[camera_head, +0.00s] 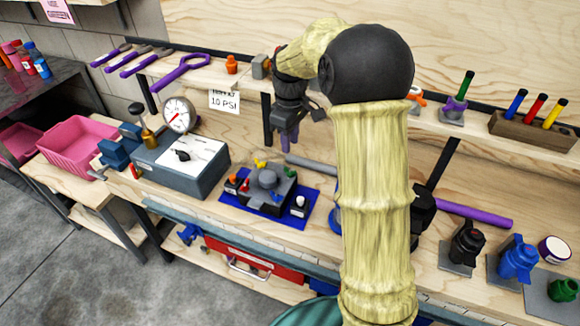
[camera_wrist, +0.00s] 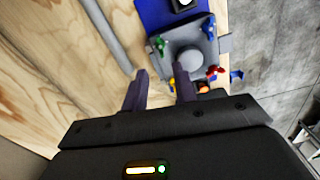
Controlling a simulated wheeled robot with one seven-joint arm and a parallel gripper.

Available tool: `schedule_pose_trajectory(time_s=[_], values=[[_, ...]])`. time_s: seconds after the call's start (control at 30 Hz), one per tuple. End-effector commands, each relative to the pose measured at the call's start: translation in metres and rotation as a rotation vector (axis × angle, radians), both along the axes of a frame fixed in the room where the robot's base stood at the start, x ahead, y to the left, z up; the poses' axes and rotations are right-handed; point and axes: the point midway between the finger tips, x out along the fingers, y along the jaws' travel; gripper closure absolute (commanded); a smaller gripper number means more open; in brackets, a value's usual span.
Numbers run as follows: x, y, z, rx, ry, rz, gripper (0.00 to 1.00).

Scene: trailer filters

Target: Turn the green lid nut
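The grey filter housing (camera_head: 267,190) sits on a blue mat (camera_head: 281,214) on the bench, with a round grey lid and coloured lid nuts around it. The green lid nut (camera_wrist: 160,45) is at the lid's upper-left corner in the wrist view. A green part (camera_head: 289,171) also shows at the housing's back right in the head view.
Yellow (camera_wrist: 172,84), red (camera_wrist: 215,71) and blue (camera_wrist: 209,28) nuts surround the lid. A grey bar (camera_wrist: 106,36) lies beside the housing. A gauge box (camera_head: 180,164) stands to its left. A shelf with tools (camera_head: 182,73) runs behind. My arm hides part of the bench.

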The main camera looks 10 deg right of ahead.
Motion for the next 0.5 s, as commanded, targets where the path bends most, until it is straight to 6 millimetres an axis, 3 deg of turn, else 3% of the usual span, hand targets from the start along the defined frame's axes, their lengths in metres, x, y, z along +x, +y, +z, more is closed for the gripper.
schedule_pose_trajectory(time_s=[0.5], values=[[0.000,0.000,-0.088,0.000,0.001,0.000,0.72]])
